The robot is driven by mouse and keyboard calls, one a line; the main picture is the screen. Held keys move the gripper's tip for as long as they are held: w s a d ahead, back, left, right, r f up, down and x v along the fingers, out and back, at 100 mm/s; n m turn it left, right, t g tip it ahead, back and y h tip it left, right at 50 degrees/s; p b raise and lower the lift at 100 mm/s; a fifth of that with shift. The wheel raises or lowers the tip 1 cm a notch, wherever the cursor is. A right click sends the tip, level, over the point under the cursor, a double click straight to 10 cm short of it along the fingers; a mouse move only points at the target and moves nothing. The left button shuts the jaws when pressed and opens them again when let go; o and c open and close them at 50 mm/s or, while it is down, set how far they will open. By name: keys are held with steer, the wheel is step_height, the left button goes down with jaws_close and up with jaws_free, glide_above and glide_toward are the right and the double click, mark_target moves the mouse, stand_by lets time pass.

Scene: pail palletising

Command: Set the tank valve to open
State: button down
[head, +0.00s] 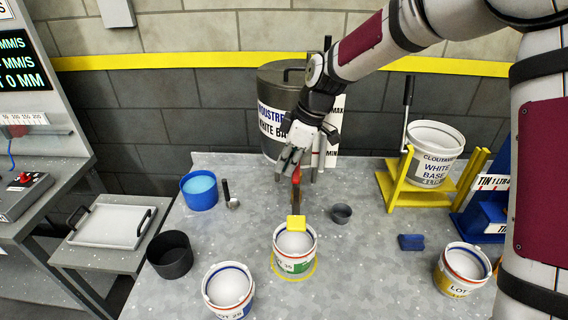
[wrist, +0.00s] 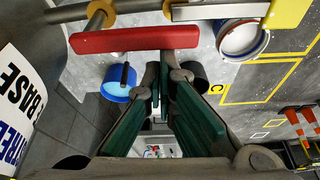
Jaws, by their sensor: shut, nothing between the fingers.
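The tank (head: 272,88) is a grey lidded drum with a white-base label, standing at the back of the table against the wall. Its valve has a red lever (head: 296,174), partly hidden by my gripper in the head view. In the wrist view the red lever (wrist: 135,39) lies roughly alongside the outlet pipe (wrist: 140,19), beside a brass fitting (wrist: 100,13). My gripper (head: 292,160) is shut and empty, in front of the tank close to the lever. Its green-padded fingers (wrist: 156,95) show below the lever in the wrist view. I cannot tell whether they touch it.
A blue pot (head: 199,190), a black pot (head: 170,255) and a small dark cup (head: 341,214) stand around. A yellow stand (head: 400,200) holds another pail at right.

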stand_by(0.5)
step_height(320, 180, up, 9)
steer(key=b, duration=0.2)
steer(key=s+d+r+m+t+h, duration=0.2)
steer(key=s+d+m, duration=0.6)
steer(key=s, duration=0.5)
steer(key=s+d+r+m+t+h, duration=0.1)
steer(key=s+d+r+m+t, duration=0.2)
steer(key=s+d+m, duration=0.5)
steer(key=s+d, duration=0.2)
steer(key=s, duration=0.3)
steer(key=shift+s+d+h, duration=0.15)
steer(key=shift+s+h, duration=0.2)
steer(key=shift+h, duration=0.05)
